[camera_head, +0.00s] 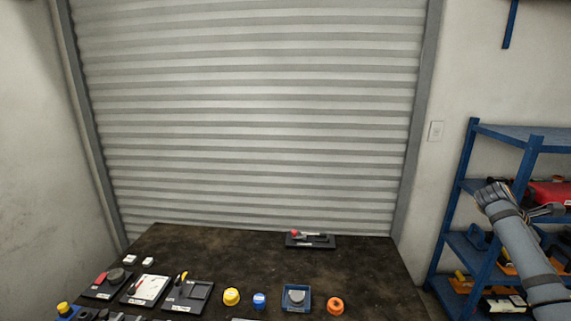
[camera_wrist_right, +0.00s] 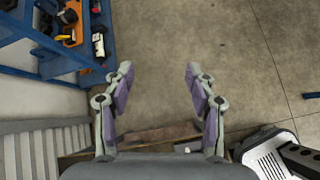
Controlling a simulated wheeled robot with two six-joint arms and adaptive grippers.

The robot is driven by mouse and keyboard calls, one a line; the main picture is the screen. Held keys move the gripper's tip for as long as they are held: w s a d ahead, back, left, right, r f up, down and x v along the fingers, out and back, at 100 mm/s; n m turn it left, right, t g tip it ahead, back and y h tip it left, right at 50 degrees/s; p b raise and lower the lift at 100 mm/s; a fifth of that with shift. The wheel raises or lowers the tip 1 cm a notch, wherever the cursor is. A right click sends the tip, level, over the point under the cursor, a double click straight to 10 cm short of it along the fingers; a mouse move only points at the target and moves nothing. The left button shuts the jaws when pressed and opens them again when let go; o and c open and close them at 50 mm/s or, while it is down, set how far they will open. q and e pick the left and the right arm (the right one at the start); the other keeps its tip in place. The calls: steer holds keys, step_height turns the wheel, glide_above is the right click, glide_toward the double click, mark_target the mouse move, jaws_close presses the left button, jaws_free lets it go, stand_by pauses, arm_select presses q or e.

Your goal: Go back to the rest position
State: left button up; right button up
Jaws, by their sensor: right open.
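My right arm rises at the right side of the head view, in front of the blue shelf and off the table's right side. In the right wrist view my right gripper (camera_wrist_right: 158,76) is open, its two fingers spread wide. Nothing is between the fingers, only bare concrete floor beyond them. My left gripper and left arm are not in the head view.
The dark table (camera_head: 215,255) carries trays, a yellow cap (camera_head: 231,297), a blue cap (camera_head: 259,301), an orange ring (camera_head: 335,305) and a black tray (camera_head: 311,241) at its back. The blue shelf (camera_head: 466,190) stands close to my right arm.

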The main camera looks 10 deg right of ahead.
steer(key=s+d+f+m+t+h, duration=0.15)
steer(key=d+f, duration=0.35)
steer(key=f, duration=0.5)
steer(key=s+d+f+m+t+h, duration=0.15)
steer(key=d+f, duration=0.35)
steer(key=f, duration=0.6)
steer(key=s+d+f+m+t+y, duration=0.1)
steer(key=s+d+f+m, duration=0.1)
steer(key=s+f, duration=0.75)
steer(key=s+d+f+m+t+y, duration=0.1)
steer(key=s+d+f+m+t, duration=0.1)
steer(key=s+f, duration=0.75)
steer(key=s+a+f+m+g+y, duration=0.1)
steer(key=s+a+f+y, duration=0.15)
steer(key=a+f, duration=0.7)
steer(key=s+a+f+m+y, duration=0.15)
steer(key=s+a+f, duration=0.4)
steer(key=a, duration=0.75)
steer(key=a+f+y, duration=0.1)
steer(key=a+f, duration=0.3)
steer(key=a, duration=0.7)
steer(key=s+a+f+m+y, duration=0.1)
steer(key=a+f, duration=0.3)
steer(key=a, duration=0.8)
steer(key=s+a+f+y, duration=0.1)
steer(key=a+f+y, duration=0.2)
steer(key=a, duration=0.8)
steer(key=shift+a+f+m+g, duration=0.3)
steer(key=shift+a+f+m, duration=0.05)
steer(key=shift+f, duration=0.5)
